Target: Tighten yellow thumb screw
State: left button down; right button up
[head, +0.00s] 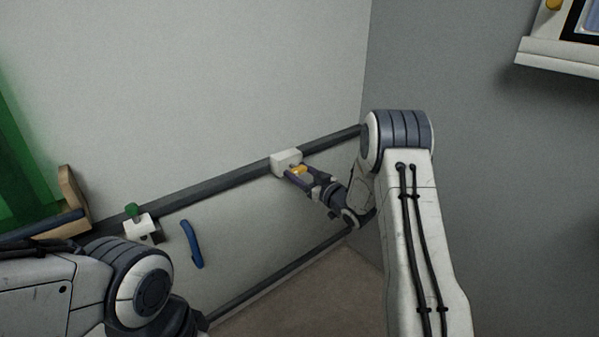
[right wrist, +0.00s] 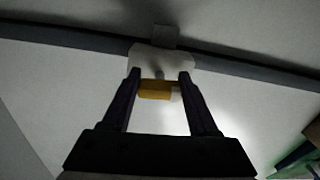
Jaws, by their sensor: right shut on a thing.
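The yellow thumb screw (head: 299,169) sticks out of a white block (head: 285,157) on the dark wall rail. My right gripper (head: 296,173) is at the screw, its two fingers on either side of the yellow head. In the right wrist view the yellow head (right wrist: 155,90) spans between the fingertips (right wrist: 159,83), with the white block (right wrist: 150,57) just beyond. The fingers are shut on it. The left arm comes in at the lower left of the head view; its gripper fingers are not seen.
The dark rail (head: 228,182) runs across the pale wall. A wooden piece (head: 73,196) and green panel stand far left. A white shelf (head: 560,55) is at upper right.

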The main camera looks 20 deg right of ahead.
jog(key=shift+d+f, duration=0.1)
jog(key=o, duration=1.4)
jog(key=p+v, duration=0.2)
jog(key=v, duration=0.8)
jog(key=shift+s, duration=0.25)
